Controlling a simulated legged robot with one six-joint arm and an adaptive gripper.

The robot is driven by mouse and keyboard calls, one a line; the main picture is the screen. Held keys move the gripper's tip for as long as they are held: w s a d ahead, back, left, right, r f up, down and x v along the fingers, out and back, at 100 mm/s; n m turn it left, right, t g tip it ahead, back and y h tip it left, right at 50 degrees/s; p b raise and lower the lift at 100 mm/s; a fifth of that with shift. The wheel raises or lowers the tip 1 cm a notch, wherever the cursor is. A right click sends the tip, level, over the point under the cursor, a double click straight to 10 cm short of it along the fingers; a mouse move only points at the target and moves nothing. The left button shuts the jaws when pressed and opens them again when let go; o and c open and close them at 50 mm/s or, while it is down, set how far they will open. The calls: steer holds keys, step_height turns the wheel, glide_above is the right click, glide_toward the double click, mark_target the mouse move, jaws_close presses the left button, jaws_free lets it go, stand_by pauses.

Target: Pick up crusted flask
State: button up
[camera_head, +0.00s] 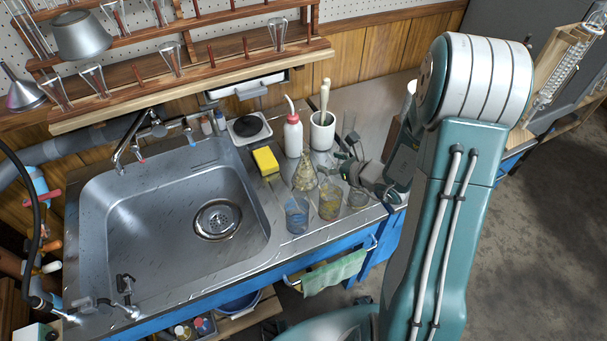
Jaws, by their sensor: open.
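The crusted flask (304,174) is a conical glass with yellowish-brown crust. It stands upright on the steel counter right of the sink, behind the beakers. My gripper (354,168) is open and empty just to the right of the flask, low over the counter. The fingers look apart from the flask, but the exact gap is hard to tell. My arm hides part of the counter at the right.
In front stand a bluish beaker (297,214), a yellow-stained beaker (330,202) and a small clear beaker (358,198). Behind are a yellow sponge (266,161), a wash bottle (293,136) and a white brush holder (322,131). The sink (170,230) lies left.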

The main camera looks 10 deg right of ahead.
mark_target(306, 154)
steer(key=x, duration=1)
steer(key=shift+s+a, duration=0.1)
steer(key=shift+a, duration=0.05)
steer(key=shift+d, duration=0.2)
jaws_close()
